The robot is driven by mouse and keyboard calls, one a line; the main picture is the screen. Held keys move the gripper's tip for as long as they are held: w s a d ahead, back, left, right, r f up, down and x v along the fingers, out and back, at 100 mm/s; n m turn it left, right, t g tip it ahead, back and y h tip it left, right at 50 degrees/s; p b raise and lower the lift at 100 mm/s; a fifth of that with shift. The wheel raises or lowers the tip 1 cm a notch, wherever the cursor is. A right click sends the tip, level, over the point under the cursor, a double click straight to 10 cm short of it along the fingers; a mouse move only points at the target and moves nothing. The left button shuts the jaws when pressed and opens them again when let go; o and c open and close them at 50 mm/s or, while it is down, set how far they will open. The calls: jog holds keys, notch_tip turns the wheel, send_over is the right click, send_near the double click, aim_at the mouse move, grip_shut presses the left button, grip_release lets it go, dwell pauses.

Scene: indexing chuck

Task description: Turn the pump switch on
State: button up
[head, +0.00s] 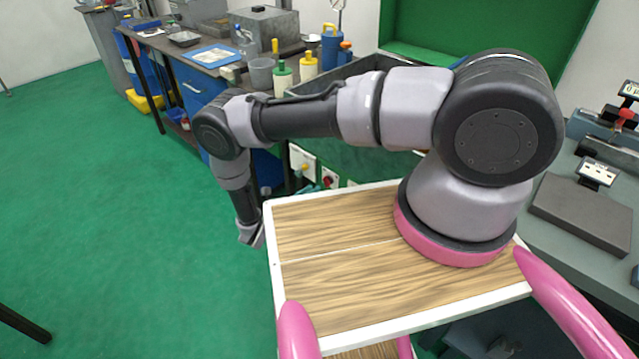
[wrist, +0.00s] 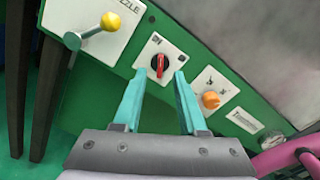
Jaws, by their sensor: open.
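A red rotary switch (wrist: 160,63) on a square white plate sits on the green machine panel, between my fingertips in the wrist view. Its grip stands roughly upright in the picture; the small lettering on its plate is hard to read. In the head view the red switch (head: 328,180) shows small beyond the wooden top. My gripper (wrist: 160,75) is open, with its two teal fingers pointing at the panel on either side of the switch. I cannot tell whether they touch it.
Left of the switch is a lever with a yellow ball (wrist: 110,21); right of it is an orange knob (wrist: 211,99). A pink rounded part (wrist: 280,155) is at lower right. Bottles (head: 308,66) and a workbench (head: 190,62) stand at the back. Green floor is clear at left.

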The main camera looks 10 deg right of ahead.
aim_at(327, 182)
jog(key=shift+x, duration=2.7)
grip_shut()
